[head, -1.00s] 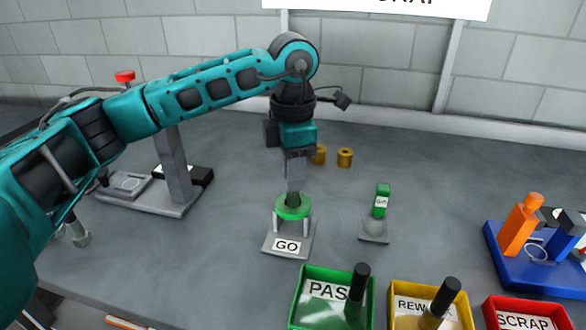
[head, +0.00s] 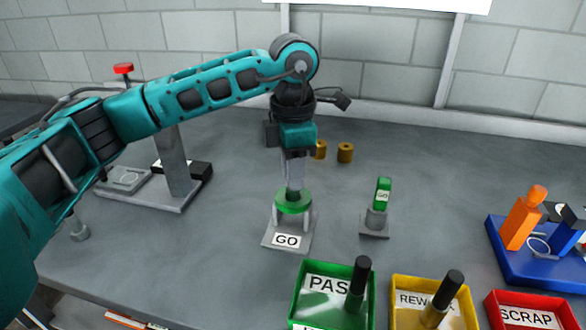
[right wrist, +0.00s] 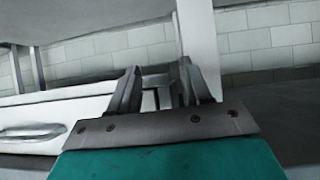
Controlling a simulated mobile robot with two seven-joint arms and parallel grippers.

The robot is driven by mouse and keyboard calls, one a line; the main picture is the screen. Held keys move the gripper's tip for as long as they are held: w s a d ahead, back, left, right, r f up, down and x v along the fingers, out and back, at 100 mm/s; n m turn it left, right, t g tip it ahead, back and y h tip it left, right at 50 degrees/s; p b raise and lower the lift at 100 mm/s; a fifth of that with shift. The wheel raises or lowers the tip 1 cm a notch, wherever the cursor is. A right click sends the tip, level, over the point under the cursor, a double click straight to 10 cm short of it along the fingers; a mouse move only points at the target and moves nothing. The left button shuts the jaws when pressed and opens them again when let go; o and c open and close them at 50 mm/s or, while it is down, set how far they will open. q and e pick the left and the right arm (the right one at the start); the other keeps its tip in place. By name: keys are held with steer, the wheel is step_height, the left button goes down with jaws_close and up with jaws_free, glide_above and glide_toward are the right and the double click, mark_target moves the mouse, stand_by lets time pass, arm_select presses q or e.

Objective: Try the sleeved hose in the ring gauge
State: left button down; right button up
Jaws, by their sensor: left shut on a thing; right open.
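The ring gauge (head: 293,204) is a green ring on short posts over a grey base with a GO label. It stands on the bench near the middle of the head view. My left gripper (head: 294,178) points down right above the ring and is shut on a slim piece, taken as the sleeved hose (head: 294,193). Little of the hose shows between the fingers and the ring, and I cannot tell how deep it sits. My right gripper (right wrist: 160,80) is open and empty in the right wrist view.
A second green gauge (head: 383,193) stands on a grey base to the right. Green PASS (head: 311,268), yellow REWORK (head: 397,281) and red SCRAP (head: 490,302) bins line the front. Two brass sleeves (head: 345,153) stand behind. A blue fixture (head: 550,276) is at right, a press (head: 175,170) at left.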

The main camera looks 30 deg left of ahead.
arm_select(q)
steer(key=shift+f+b, duration=0.7)
steer(key=shift+f, duration=0.25)
stand_by(0.3)
stand_by(0.9)
steer(key=shift+r+p, duration=0.3)
steer(key=shift+r, duration=0.1)
steer(key=shift+r+p, duration=0.45)
steer(key=shift+r, duration=0.2)
steer(key=shift+r+p, duration=0.6)
steer(key=shift+r, duration=0.25)
steer(key=shift+r+p, duration=1.85)
steer(key=shift+r, duration=0.8)
